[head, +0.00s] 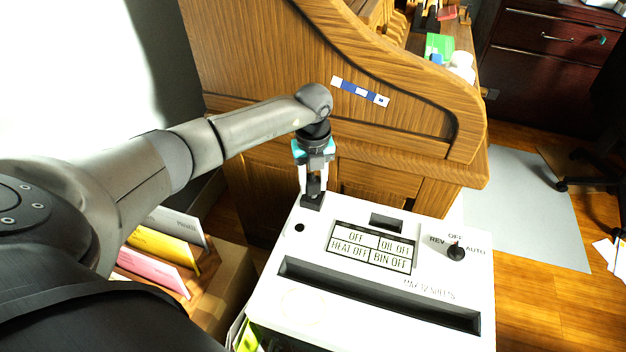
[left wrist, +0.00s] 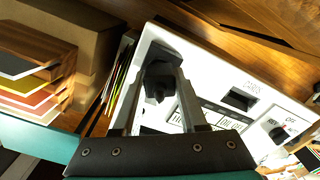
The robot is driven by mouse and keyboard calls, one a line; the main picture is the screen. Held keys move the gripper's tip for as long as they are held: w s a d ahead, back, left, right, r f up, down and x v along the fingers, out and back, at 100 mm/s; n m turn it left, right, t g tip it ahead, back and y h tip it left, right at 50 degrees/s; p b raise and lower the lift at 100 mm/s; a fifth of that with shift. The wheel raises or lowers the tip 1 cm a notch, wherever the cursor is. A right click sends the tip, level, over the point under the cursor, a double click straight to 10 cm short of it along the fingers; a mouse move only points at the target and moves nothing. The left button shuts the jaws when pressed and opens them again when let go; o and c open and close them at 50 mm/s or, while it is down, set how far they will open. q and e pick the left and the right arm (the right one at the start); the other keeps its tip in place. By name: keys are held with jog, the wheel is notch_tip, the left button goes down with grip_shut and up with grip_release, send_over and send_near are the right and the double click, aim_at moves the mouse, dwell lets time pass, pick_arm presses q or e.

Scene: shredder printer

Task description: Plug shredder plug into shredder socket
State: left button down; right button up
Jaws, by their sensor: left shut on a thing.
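The white shredder (head: 290,270) stands at the lower middle of the head view, with a labelled panel, a slot and a knob. My left gripper (head: 313,192) points down at its back left corner and is shut on the black shredder plug (head: 312,202). In the left wrist view the plug (left wrist: 160,80) sits between the two fingers, above the white top. I cannot tell whether the plug touches the shredder. No shredder socket is clearly recognisable; a small round dark hole (head: 299,227) shows just in front of the gripper. My right gripper is not in view.
A wooden desk (head: 400,120) with a curved side stands right behind the shredder. A file holder with coloured folders (head: 162,248) and a cardboard box (head: 228,285) are on the left. Open floor and a grey mat (head: 520,210) lie to the right.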

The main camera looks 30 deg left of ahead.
pick_arm(q)
jog(key=shift+f+b, duration=0.4)
jog(key=shift+f, duration=0.35)
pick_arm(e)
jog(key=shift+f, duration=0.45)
pick_arm(q)
jog(key=shift+c, duration=1.9)
grip_release()
jog(key=shift+r, duration=0.1)
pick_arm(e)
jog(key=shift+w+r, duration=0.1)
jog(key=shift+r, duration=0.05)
pick_arm(q)
jog(key=shift+r, duration=0.15)
notch_tip(320, 180, up, 7)
jog(key=p, duration=0.3)
notch_tip(320, 180, up, 8)
jog(key=p, duration=0.2)
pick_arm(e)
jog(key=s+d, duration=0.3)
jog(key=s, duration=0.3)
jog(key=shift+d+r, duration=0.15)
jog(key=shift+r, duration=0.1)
